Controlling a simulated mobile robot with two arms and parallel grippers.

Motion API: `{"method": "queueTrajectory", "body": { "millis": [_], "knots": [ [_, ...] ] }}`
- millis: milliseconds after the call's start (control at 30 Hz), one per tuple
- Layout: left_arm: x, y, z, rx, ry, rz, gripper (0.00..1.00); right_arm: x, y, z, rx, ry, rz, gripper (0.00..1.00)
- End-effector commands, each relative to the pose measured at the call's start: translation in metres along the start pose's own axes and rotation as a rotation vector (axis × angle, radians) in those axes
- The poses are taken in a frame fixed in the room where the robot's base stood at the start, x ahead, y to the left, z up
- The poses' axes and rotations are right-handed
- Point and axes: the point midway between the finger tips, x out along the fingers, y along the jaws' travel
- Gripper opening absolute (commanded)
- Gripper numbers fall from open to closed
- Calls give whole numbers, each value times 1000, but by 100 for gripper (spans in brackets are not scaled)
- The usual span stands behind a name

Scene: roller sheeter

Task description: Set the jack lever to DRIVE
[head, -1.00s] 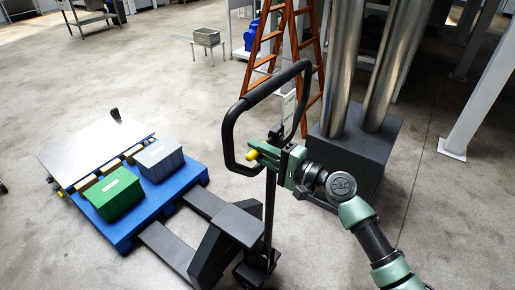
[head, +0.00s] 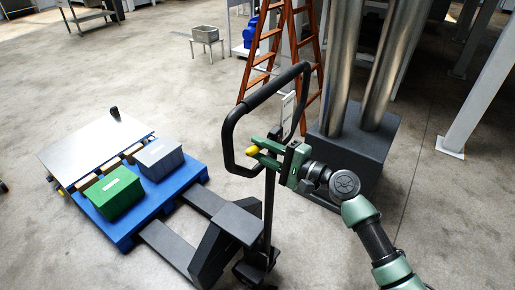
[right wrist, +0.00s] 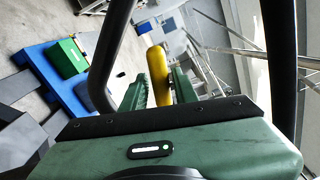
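The jack lever shows as a yellow grip (head: 253,150) beside the black loop handle (head: 228,135) of the pallet jack. My right gripper (head: 261,151) reaches in from the right with its fingers at the yellow grip. In the right wrist view the yellow lever (right wrist: 157,72) stands between my right gripper's two green fingers (right wrist: 158,92), with a small gap visible beside it. The fingers look open around it. The lever's pivot and any setting marks are hidden or too small to read. My left gripper is not in view.
An orange ladder (head: 262,60) and a dark block (head: 358,150) with metal columns stand behind the handle.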

Motion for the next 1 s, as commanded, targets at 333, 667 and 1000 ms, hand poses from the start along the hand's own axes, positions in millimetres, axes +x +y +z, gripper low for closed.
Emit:
{"method": "queueTrajectory", "body": {
  "millis": [333, 667, 1000],
  "knots": [
    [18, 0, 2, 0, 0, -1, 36, -57, 3, -2, -1, 3, 2, 29],
    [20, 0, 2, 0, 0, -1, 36, -69, 0, 0, 2, 1, 0, 29],
    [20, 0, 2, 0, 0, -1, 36, -69, 6, -4, -1, 12, 8, 29]
  ]
}}
